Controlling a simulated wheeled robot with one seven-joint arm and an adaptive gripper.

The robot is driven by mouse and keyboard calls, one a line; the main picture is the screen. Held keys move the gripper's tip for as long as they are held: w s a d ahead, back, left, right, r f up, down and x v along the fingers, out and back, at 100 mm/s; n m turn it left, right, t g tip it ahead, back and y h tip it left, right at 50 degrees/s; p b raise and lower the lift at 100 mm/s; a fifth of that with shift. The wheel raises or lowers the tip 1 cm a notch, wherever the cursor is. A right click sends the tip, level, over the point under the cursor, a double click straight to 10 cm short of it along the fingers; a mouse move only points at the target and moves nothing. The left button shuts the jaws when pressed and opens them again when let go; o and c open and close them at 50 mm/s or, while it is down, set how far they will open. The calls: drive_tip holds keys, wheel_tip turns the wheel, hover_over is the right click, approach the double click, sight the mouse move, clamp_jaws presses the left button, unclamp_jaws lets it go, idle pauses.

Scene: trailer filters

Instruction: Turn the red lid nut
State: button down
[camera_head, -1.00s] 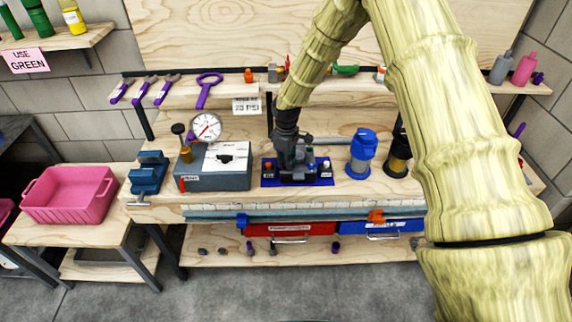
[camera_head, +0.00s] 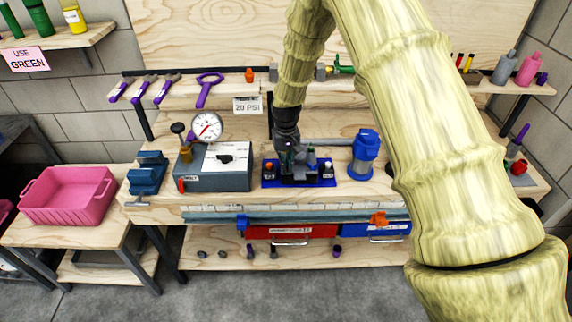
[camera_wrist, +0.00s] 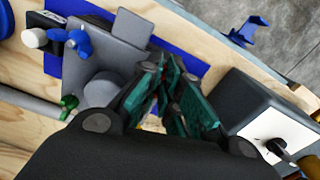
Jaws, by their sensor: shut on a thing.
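A grey device (camera_head: 300,176) stands on a blue board (camera_head: 268,182) at the middle of the bench. In the wrist view it carries a blue wing nut (camera_wrist: 82,41) and a green nut (camera_wrist: 68,103). My gripper (camera_head: 287,150) is down at the device's left side. In the wrist view its green-padded fingers (camera_wrist: 166,82) are drawn close together there, by the place of the red lid nut. The red nut itself is hidden by the fingers. A small orange-red knob (camera_head: 269,167) shows at the board's left end, and a white knob (camera_head: 328,166) at its right end.
A grey box with a gauge (camera_head: 207,127) stands close on the left, with a blue vise (camera_head: 149,172) beyond it. A blue filter housing (camera_head: 365,155) stands close on the right. My arm covers the bench's right part. A pink bin (camera_head: 68,210) is on the left table.

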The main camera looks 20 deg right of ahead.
drive_tip(key=shift+w+r+m, duration=0.1)
drive_tip(key=shift+w+m, duration=0.05)
drive_tip(key=shift+m, duration=0.65)
drive_tip(key=c, duration=1.9)
unclamp_jaws()
wheel_tip(320, 180, up, 12)
